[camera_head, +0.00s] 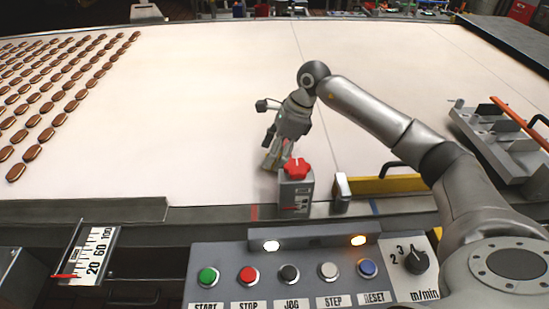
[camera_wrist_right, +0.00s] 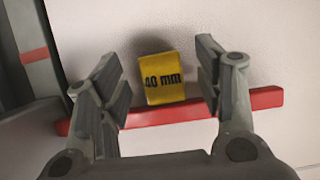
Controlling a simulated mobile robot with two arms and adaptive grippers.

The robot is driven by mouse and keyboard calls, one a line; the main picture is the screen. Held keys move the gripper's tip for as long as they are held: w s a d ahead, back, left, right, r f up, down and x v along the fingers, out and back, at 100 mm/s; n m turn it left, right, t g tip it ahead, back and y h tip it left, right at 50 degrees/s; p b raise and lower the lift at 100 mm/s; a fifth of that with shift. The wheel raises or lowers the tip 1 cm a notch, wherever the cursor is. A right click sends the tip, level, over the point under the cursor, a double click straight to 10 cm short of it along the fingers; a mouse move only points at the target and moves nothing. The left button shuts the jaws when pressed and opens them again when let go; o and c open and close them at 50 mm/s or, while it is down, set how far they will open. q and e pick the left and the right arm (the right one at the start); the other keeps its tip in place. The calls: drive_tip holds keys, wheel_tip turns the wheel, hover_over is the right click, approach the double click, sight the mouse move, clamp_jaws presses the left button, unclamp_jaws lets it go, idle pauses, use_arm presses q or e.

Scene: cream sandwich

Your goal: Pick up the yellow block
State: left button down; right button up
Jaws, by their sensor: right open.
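The yellow block (camera_wrist_right: 163,90), marked "40 mm", lies on the pale surface in the right wrist view. My right gripper (camera_wrist_right: 161,72) is open, with one finger on each side of the block and a small gap on both sides. In the head view my right gripper (camera_head: 277,158) points down just behind the red knob (camera_head: 294,168). I cannot make out the block there. My left gripper is not in view.
A red bar (camera_wrist_right: 200,108) lies by the block's lower edge. A yellow bar (camera_head: 385,185) runs along the front edge. Rows of brown biscuits (camera_head: 48,131) lie at left. A button panel (camera_head: 300,290) stands in front. A metal fixture (camera_head: 500,145) is at right.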

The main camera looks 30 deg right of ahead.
drive_tip(key=shift+x, duration=0.85)
drive_tip(key=shift+c, duration=0.4)
drive_tip(key=shift+r, duration=0.1)
drive_tip(key=c, duration=1.1)
